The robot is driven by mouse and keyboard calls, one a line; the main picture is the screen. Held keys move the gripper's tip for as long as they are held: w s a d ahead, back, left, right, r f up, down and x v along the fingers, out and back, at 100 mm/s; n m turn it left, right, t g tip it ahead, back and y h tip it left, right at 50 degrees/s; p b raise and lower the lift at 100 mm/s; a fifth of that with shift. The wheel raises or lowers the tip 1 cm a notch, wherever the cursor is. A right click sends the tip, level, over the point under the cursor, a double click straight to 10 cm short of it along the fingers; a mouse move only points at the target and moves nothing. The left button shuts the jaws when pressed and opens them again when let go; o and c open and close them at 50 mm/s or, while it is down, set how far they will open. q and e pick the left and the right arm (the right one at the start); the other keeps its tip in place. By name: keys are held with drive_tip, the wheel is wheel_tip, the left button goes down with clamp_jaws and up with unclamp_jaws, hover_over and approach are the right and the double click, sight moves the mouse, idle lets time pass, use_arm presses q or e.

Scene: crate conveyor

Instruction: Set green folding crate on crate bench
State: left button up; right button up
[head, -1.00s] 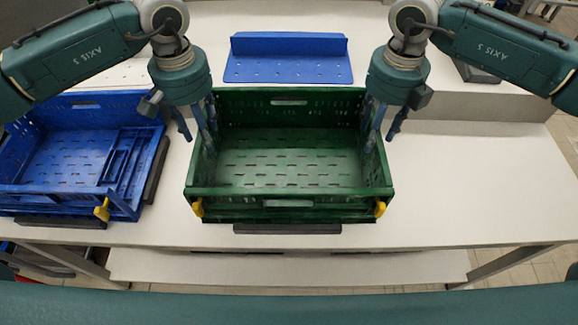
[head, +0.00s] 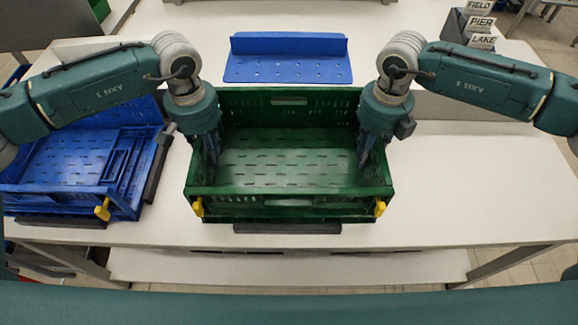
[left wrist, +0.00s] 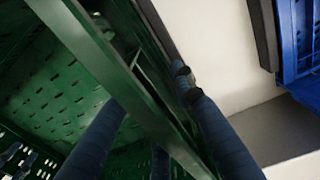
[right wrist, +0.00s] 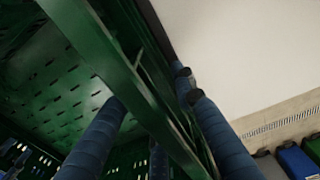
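The green folding crate (head: 290,202) stands unfolded and empty on the white bench (head: 470,190), with all its walls upright and a yellow latch at each front corner. My left gripper (head: 209,150) is down over its left side wall, with fingers on both sides of the wall. My right gripper (head: 368,152) straddles the right side wall the same way. In the left wrist view the wall's rim (left wrist: 105,60) runs between spread fingers. The right wrist view shows the same at the other rim (right wrist: 100,55). Both look open; contact at the fingertips is hidden.
A blue crate (head: 70,205) with dark edge strips stands close on the left. A blue perforated plate with a raised back (head: 288,68) lies behind the green crate. Labelled grey bins (head: 478,35) are at the back right. The bench is clear to the right.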

use_arm(q)
clamp_jaws()
use_arm(e)
clamp_jaws()
use_arm(q)
drive_tip(key=shift+r, duration=0.15)
use_arm(e)
drive_tip(key=shift+w+r, duration=0.1)
drive_tip(key=shift+r, duration=0.05)
